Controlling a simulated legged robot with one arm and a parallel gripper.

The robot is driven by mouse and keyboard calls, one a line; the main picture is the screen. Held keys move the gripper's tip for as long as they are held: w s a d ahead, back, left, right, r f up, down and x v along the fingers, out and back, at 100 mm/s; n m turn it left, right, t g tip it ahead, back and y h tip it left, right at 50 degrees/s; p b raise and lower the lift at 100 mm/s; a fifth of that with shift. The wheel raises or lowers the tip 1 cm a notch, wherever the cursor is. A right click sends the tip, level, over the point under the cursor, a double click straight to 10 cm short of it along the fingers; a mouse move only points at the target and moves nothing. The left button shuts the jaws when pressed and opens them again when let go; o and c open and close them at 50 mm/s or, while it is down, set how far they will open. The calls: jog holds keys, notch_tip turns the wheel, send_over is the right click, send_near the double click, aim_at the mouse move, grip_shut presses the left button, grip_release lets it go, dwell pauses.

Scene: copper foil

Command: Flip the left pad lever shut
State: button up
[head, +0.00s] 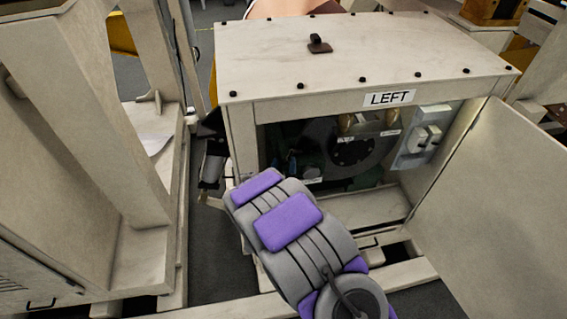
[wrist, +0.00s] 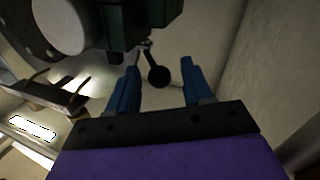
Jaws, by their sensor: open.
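A small dark lever with a round knob (wrist: 158,76) shows in the wrist view, below a dark green housing (wrist: 120,25). I take it for the left pad lever, but no label on it is legible. My gripper (wrist: 163,80) is open, with its two blue fingers pointing toward the lever. The knob appears between the fingers, with a visible gap on both sides. I cannot tell how far ahead of the fingertips it lies. In the head view, my arm reaches into the cabinet marked LEFT (head: 365,65), and the lever cannot be made out.
The cabinet door (head: 500,190) stands open at the right. Inside are a dark disc (head: 353,150), brass fittings and a grey switch box (head: 422,135). A pale wall is close on the right in the wrist view. A beige frame (head: 85,130) stands at the left.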

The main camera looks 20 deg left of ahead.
jog(key=shift+x, duration=0.8)
